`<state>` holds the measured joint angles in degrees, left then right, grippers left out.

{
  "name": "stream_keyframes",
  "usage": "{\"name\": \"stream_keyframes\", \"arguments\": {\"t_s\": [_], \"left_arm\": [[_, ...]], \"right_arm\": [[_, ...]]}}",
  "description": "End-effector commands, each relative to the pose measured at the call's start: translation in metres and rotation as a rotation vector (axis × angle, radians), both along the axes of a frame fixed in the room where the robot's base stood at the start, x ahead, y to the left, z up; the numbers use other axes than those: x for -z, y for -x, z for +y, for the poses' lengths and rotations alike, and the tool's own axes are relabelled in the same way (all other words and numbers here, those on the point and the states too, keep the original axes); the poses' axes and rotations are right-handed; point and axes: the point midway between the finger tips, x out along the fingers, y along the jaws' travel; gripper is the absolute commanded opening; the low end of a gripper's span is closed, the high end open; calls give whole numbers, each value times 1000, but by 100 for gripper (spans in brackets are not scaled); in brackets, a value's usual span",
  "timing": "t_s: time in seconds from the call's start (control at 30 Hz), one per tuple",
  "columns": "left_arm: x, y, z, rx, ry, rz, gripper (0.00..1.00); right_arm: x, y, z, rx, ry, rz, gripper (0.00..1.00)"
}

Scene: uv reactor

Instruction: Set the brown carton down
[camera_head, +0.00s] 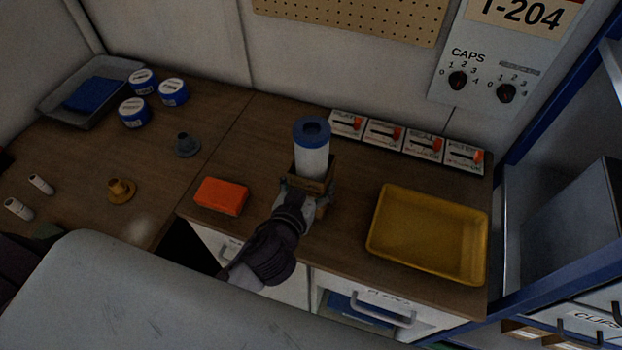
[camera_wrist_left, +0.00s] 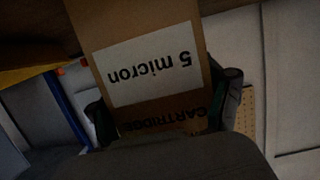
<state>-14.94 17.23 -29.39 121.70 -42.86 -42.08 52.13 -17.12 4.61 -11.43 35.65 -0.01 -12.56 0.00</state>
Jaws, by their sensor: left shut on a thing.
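The brown carton (camera_head: 318,173) is at the middle of the wooden bench in the head view. My left gripper (camera_head: 306,190) is shut on it, with a finger on each side. In the left wrist view the carton (camera_wrist_left: 140,22) fills the space between the fingers (camera_wrist_left: 165,98). Its white label reads "5 micron", upside down in that view. A white cylinder with a blue ring top (camera_head: 311,148) rises from or just behind the carton; I cannot tell which. The carton's base is mostly hidden, so contact with the bench is unclear. My right gripper is not in view.
An orange block (camera_head: 221,197) lies left of the carton, and a yellow tray (camera_head: 379,232) lies to its right. Several switch panels (camera_head: 384,134) line the back. A grey tray (camera_head: 50,105) and blue-white tubs (camera_head: 134,112) stand far left. Bare bench lies between carton and yellow tray.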

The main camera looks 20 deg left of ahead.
Motion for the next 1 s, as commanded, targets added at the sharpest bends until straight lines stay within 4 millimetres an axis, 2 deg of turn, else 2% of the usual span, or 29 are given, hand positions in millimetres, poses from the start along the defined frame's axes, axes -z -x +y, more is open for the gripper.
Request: {"name": "stream_keyframes", "arguments": {"t_s": [0.27, 0.3, 0.4, 0.43, 0.83, 1.0], "left_arm": [[2, 0, 0, 0, 1, -2, 45], [3, 0, 0, -1, 0, 0, 81], [2, 0, 0, -1, 0, 0, 97], [2, 0, 0, 0, 0, 0, 100], [-3, 0, 0, 0, -1, -1, 100], [-7, 26, 0, -1, 3, 5, 100]], "right_arm": [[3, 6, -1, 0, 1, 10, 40], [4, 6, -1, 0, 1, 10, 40], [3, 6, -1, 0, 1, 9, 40], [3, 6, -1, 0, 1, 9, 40], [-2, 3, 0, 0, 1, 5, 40], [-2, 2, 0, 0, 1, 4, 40]]}}
